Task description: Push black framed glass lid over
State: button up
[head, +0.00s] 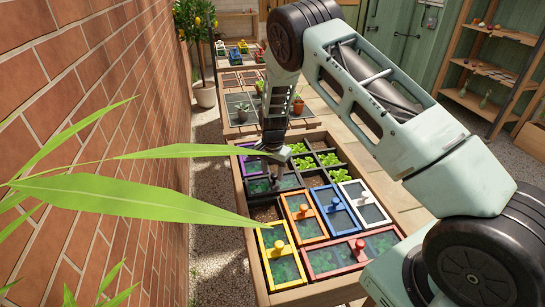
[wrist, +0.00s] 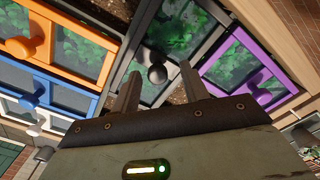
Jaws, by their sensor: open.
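The black framed glass lid (head: 260,187) lies on the planter box, in the part behind the yellow and orange lids. In the wrist view its dark round knob (wrist: 157,73) stands on the black frame, with green leaves showing through the glass. My gripper (head: 277,182) is over this lid, pointing down, and partly hides it in the head view. In the wrist view my gripper (wrist: 160,80) is open, with one finger on each side of the knob in the picture. I cannot tell whether a finger touches the knob.
Purple (wrist: 247,58), orange (head: 304,215), blue (head: 337,209), white (head: 364,203), yellow (head: 280,255) and red (head: 350,253) framed lids lie close around. Open cells with seedlings (head: 329,159) are behind right. A brick wall (head: 90,130) stands left; long leaves (head: 150,198) cross the head view.

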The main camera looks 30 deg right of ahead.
aim_at(272, 175)
notch_tip(272, 175, up, 17)
jog(key=b, duration=0.3)
dwell(0.5)
jog(key=s+a+r+n+y, duration=0.1)
jog(key=s+a+r+n, duration=0.3)
jog(key=s+a, duration=0.55)
jog(key=s+a+r+n+y, duration=0.1)
jog(key=s+a+r+n, duration=0.1)
jog(key=s+a+n, duration=0.6)
jog(key=s+a+n+h, duration=0.1)
jog(key=s+n, duration=0.6)
jog(key=s, duration=1.4)
jog(key=shift+a+r+n, duration=0.2)
jog(key=shift+a+n, duration=0.2)
jog(key=shift+a, duration=0.4)
